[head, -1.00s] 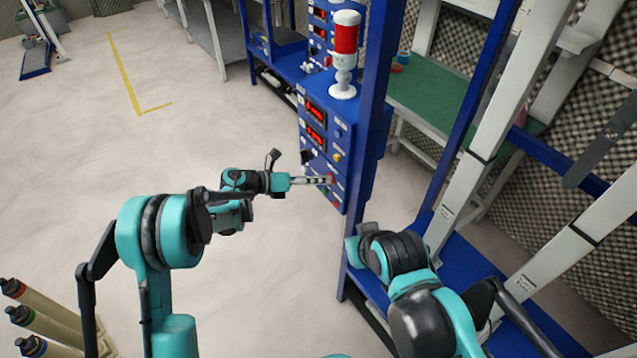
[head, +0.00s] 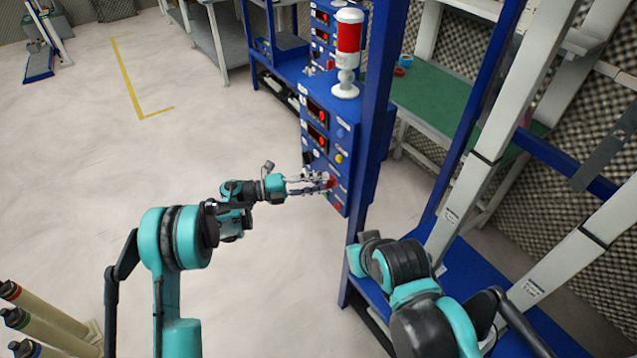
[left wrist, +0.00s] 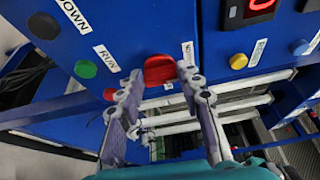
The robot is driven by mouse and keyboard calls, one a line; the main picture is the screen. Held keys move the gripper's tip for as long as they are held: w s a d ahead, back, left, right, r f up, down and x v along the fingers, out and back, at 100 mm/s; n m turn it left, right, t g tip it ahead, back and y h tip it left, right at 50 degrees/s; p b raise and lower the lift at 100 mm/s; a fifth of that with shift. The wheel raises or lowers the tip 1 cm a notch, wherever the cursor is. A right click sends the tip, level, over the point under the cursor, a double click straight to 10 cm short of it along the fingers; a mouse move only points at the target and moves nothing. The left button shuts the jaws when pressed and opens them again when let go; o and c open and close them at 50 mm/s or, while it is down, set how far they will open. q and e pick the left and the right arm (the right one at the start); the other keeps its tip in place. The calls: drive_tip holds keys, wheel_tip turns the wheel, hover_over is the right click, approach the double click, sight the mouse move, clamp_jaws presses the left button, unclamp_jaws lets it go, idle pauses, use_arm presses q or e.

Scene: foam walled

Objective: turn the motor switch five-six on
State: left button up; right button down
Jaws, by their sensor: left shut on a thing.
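A blue control panel (head: 333,112) stands upright ahead of me, with displays, buttons and knobs on its face. A red knob (left wrist: 160,69) on the panel shows between the fingertips in the left wrist view. My left gripper (head: 326,182) reaches it from the left and is shut on it (left wrist: 156,80). In the head view the fingers partly cover the red knob (head: 332,182). The label beside the knob is too small to read, so I cannot tell which switch it names. My right arm is at the lower right, and its fingers do not show.
A green button (left wrist: 85,68) by a "RUN" label, a black knob (left wrist: 42,26) and a yellow button (left wrist: 238,61) are close by. A red and white beacon (head: 348,50) stands on the panel. A blue post (head: 377,110) rises beside it.

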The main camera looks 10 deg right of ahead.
use_arm(q)
drive_tip(key=shift+f+n, duration=0.1)
drive_tip(key=shift+n, duration=0.3)
drive_tip(key=o, duration=1.2)
drive_tip(key=shift+c, duration=0.2)
drive_tip(key=a, duration=1.2)
drive_tip(key=shift+w, duration=0.3)
